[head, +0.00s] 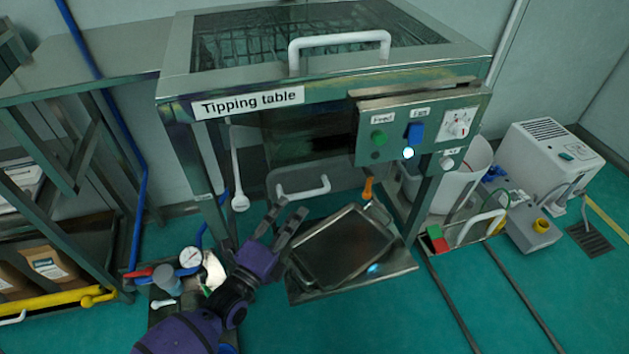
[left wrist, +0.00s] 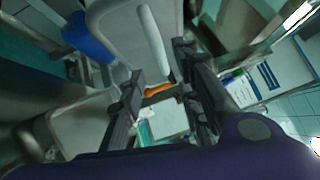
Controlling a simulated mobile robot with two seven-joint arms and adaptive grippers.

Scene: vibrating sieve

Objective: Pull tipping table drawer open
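The tipping table (head: 330,80) is a metal frame with a glass-topped lid and a label on its front. Below the label, a white bar handle (head: 303,190) sits on a grey panel that seems to be the drawer front, partly in shadow. My left gripper (head: 284,216) is open, its two fingers pointing up just below and left of this handle. In the left wrist view, the white handle (left wrist: 153,42) lies ahead of the spread fingers (left wrist: 159,66), seemingly not held. Whether a finger touches it I cannot tell. My right gripper is not in view.
A metal tray (head: 345,247) lies below the table, right of my gripper. An orange handle (head: 368,188) stands above it. A control panel (head: 420,125) juts out at the right. A gauge with hoses (head: 190,257) is at the left.

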